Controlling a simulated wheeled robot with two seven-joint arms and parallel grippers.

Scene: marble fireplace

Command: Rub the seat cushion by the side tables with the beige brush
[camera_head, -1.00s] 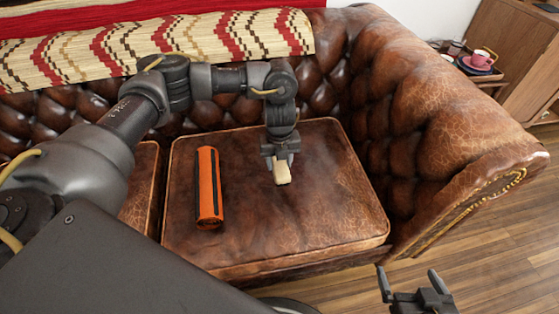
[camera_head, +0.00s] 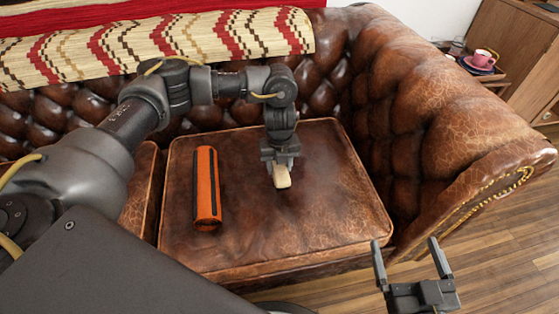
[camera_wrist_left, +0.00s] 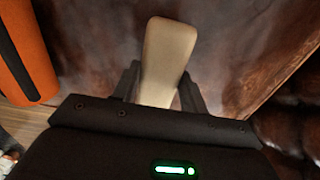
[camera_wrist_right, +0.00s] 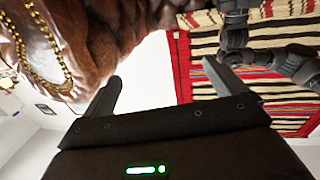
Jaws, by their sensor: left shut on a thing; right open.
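The brown leather seat cushion (camera_head: 250,235) fills the middle of the head view, on the sofa's right end. My left gripper (camera_head: 281,166) is over the cushion, shut on the beige brush (camera_head: 282,177). The brush points down toward the leather; I cannot tell whether it touches. In the left wrist view the brush (camera_wrist_left: 165,60) sticks out between the fingers, with the cushion (camera_wrist_left: 110,35) behind it. My right gripper (camera_head: 410,262) is open and empty in front of the sofa's right arm.
An orange and black cylinder (camera_head: 206,190) lies on the cushion left of the brush. The padded sofa arm (camera_head: 450,130) rises on the right. A side table with a pink cup (camera_head: 482,58) stands beyond it. A striped blanket (camera_head: 150,45) covers the backrest.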

